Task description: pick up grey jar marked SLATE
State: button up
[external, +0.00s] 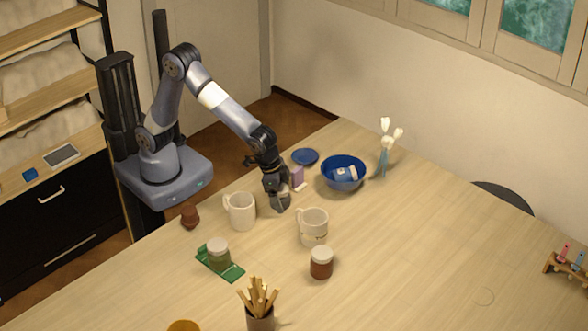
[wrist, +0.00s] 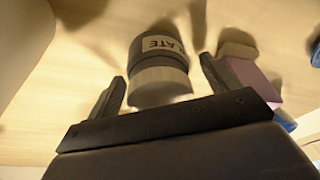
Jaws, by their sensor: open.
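The grey jar (wrist: 158,55) shows in the wrist view, with a dark body, a paler grey band or lid and a label on which I read "LATE". My gripper (wrist: 162,82) is open, with one finger to each side of the jar and space beside it. I cannot tell whether either finger touches it. In the external view my gripper (external: 277,192) is low over the table, and it largely hides the jar there.
A purple block (external: 296,176) stands close to my gripper and also shows in the wrist view (wrist: 252,78). A blue bowl (external: 343,181) holds a small jar. White mugs (external: 240,211) (external: 313,227) stand nearby. A red-brown jar (external: 321,263) and green tray (external: 234,273) are nearer the front. The table's right side is mostly clear.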

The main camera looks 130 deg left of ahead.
jog(key=c, duration=1.2)
